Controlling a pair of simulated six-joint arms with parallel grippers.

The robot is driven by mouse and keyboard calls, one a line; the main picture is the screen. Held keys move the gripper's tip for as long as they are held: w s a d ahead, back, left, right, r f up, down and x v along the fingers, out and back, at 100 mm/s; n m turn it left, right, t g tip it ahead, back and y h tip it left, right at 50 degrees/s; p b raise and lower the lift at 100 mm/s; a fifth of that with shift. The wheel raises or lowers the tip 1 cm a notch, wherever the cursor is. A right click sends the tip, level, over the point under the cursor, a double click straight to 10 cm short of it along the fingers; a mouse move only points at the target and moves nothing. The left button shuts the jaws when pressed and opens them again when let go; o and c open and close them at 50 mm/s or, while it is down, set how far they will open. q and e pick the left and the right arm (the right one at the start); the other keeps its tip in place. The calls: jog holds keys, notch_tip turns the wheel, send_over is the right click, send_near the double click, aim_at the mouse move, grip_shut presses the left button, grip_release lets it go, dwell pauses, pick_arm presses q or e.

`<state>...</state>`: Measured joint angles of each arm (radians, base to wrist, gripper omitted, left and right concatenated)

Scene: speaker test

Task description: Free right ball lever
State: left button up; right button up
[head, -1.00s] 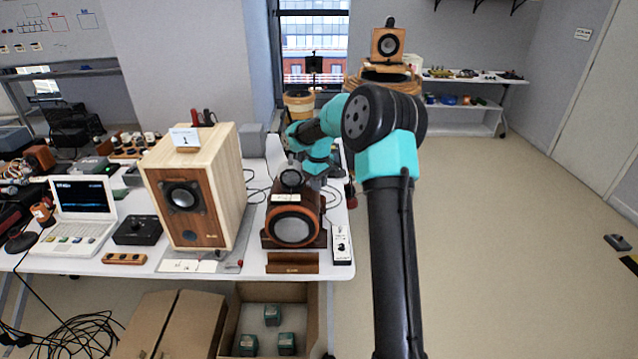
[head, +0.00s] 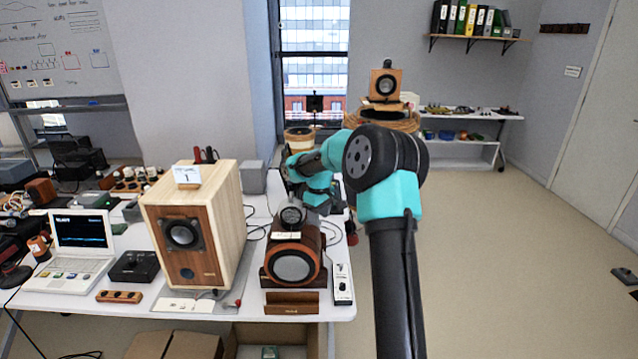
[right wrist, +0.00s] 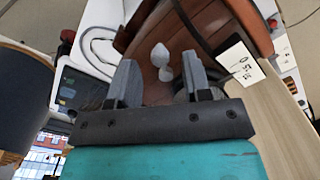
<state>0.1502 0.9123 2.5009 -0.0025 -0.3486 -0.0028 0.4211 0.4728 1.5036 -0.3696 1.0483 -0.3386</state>
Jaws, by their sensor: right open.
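The small brown wooden speaker (head: 293,265) with a round front stands at the right end of the table; a dark round unit (head: 291,216) sits on its top. In the right wrist view, a pale ball-ended lever (right wrist: 161,62) stands against the speaker's brown wooden face (right wrist: 208,22). My right gripper (right wrist: 161,76) is open, its two grey fingers on either side of the lever. I cannot tell whether they touch it. In the head view my right gripper (head: 316,192) is behind the speaker's top, its fingertips hidden. My left gripper is not in view.
A large wooden speaker (head: 190,225) with a card marked 1 stands to the left. A white switch strip (head: 343,285) and a brown block (head: 291,303) lie at the front edge. Cables (head: 258,232) run behind.

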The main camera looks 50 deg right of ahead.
notch_tip(320, 180, up, 15)
jog(key=shift+r, duration=0.15)
dwell(0.5)
jog(key=s+d+f+n+t+y, duration=0.1)
jog(key=d+n+y, duration=0.3)
jog(key=n, duration=1)
jog(key=d, duration=0.2)
jog(key=shift+s+d, duration=0.3)
jog(key=shift+d, duration=0.1)
jog(key=shift+f, duration=0.15)
jog(key=x, duration=1.7)
jog(key=shift+a+f, duration=0.1)
jog(key=shift+a, duration=0.25)
